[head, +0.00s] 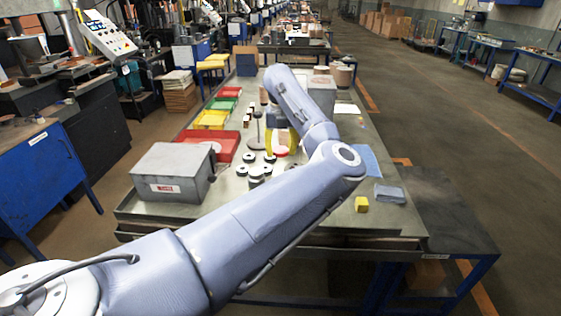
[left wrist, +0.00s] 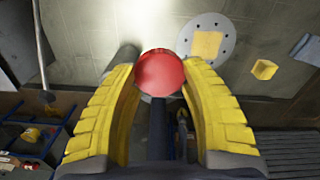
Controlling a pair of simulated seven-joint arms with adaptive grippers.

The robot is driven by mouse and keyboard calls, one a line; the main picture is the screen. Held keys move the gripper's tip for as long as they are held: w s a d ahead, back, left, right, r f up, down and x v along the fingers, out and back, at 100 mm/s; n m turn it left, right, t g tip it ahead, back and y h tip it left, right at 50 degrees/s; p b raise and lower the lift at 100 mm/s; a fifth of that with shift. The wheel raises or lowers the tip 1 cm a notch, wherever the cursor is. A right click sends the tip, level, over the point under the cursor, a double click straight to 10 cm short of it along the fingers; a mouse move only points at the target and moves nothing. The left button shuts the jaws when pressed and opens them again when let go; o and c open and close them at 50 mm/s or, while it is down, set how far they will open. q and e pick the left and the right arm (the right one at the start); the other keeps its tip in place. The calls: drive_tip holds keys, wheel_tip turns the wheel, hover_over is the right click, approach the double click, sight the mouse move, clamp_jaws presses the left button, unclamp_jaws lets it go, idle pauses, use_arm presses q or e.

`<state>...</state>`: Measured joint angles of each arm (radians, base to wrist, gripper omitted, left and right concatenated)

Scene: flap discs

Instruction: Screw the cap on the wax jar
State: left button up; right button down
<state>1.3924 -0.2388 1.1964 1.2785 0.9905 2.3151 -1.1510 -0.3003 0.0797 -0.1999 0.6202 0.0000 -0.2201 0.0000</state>
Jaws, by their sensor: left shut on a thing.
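My left gripper (left wrist: 160,92) has yellow ridged fingers on both sides of a round red cap (left wrist: 160,72) and is shut on it. In the head view, the yellow fingers of this gripper (head: 281,141) show above the middle of the table, partly behind my arm, with a bit of red between them. I cannot pick out the wax jar with certainty; my arm hides part of the table. My right gripper is not in view.
A grey metal box (head: 173,173) stands at the table's left front. Red, yellow and green trays (head: 210,119) line the left edge. Several dark discs (head: 246,158) lie mid-table. A yellow block (head: 361,204) and a grey-blue block (head: 390,194) sit at the right front.

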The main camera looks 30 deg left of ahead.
use_arm(q)
drive_tip(key=shift+r, duration=0.95)
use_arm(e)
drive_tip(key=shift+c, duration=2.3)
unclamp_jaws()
